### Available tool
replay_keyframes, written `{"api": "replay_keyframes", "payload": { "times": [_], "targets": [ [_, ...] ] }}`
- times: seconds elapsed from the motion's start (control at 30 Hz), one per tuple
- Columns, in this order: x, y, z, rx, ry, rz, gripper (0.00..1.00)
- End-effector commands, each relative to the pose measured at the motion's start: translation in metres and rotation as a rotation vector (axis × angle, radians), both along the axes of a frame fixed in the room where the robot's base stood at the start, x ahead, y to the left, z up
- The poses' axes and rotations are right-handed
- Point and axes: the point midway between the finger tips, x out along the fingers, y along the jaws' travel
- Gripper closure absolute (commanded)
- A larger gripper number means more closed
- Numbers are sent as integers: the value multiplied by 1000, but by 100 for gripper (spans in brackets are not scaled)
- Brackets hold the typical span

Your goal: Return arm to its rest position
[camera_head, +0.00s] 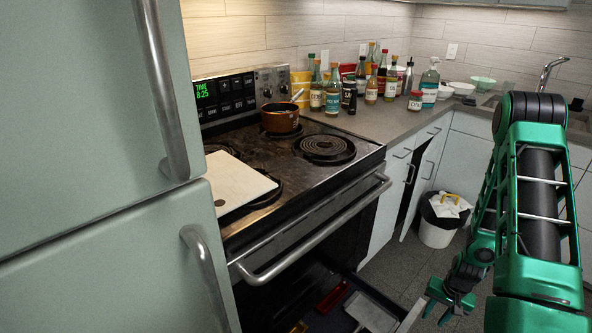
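My green and black arm (537,200) stands at the right of the head view, bent at the elbow near the top. My gripper (447,300) hangs low at the lower middle right, to the right of the stove's open bottom drawer. Its two green fingertips look spread apart, and I see nothing between them. It is apart from the stove and the cabinets.
The coil stove (285,187) holds a brown pot (281,117) and a white board (236,183). Its bottom drawer (366,312) is pulled out with items inside. A white bin (438,230) stands by the cabinets. A fridge (90,220) fills the left.

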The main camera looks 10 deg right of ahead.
Motion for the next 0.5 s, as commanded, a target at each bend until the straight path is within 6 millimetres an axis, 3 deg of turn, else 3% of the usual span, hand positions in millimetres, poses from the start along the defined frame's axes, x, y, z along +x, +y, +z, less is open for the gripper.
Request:
{"api": "replay_keyframes", "payload": {
  "times": [0.03,0.23,0.5],
  "targets": [
    [4,-2,20,-11,-1,13,69],
    [6,-7,89,-44,19,52,69],
    [-7,-2,179,-79,44,87,69]
  ]
}}
